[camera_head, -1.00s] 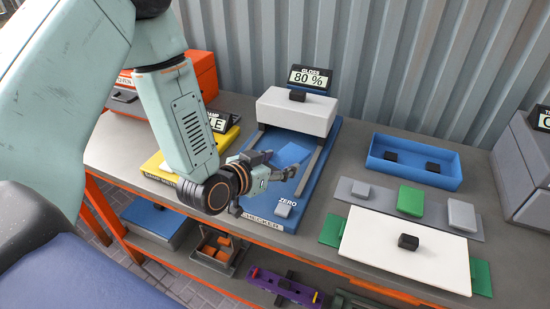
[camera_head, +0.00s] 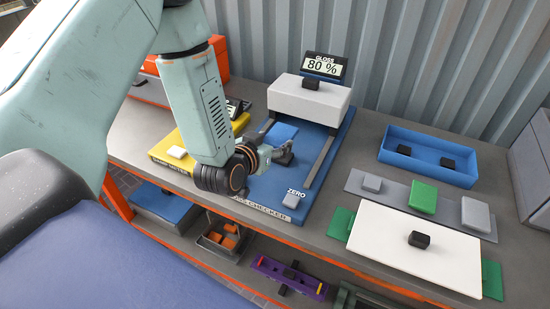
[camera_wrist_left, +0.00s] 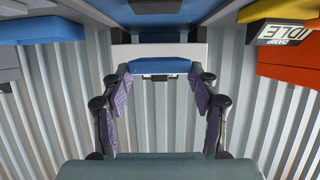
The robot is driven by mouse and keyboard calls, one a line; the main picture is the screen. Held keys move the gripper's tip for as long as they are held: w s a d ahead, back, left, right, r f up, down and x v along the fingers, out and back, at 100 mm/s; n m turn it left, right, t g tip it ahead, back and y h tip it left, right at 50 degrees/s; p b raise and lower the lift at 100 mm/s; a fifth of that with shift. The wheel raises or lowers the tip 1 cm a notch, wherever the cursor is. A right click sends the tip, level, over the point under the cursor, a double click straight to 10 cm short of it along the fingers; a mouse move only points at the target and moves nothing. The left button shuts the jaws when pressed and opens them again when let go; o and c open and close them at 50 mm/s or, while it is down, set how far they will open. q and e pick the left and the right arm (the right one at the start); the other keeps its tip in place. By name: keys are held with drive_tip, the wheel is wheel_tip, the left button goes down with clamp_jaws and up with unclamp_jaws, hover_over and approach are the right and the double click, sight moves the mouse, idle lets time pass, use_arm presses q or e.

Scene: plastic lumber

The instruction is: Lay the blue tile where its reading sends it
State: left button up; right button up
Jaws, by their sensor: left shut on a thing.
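The blue tile (camera_head: 283,132) is at the fingers of my left gripper (camera_head: 277,150), over the blue bed of the gloss checker (camera_head: 262,190), in front of its white hood (camera_head: 310,98). In the left wrist view the tile (camera_wrist_left: 160,66) shows as a blue strip between the fingertips (camera_wrist_left: 160,80). The gripper is shut on it. Whether the tile touches the bed is unclear. The checker's display (camera_head: 325,66) reads "GLOSS 80 %". A pale ZERO button (camera_head: 291,199) sits at its front. My right gripper is not in view.
Right of the checker are a blue tray (camera_head: 425,142) with black knobs, a grey strip (camera_head: 395,195) with green and grey blocks, and a white board (camera_head: 390,240) with a black knob. A yellow device (camera_head: 170,160) stands left. A lower shelf holds several items.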

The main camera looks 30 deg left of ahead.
sight(274, 170)
use_arm(q)
drive_tip(key=f, duration=0.5)
drive_tip(key=shift+w+d, duration=0.1)
drive_tip(key=shift+d, duration=0.1)
drive_tip(key=shift+a+f, duration=0.2)
drive_tip(key=shift+f, duration=0.1)
drive_tip(key=shift+d, duration=0.15)
drive_tip(key=shift+f, duration=0.1)
drive_tip(key=o, duration=1.3)
drive_tip(key=shift+f, duration=0.1)
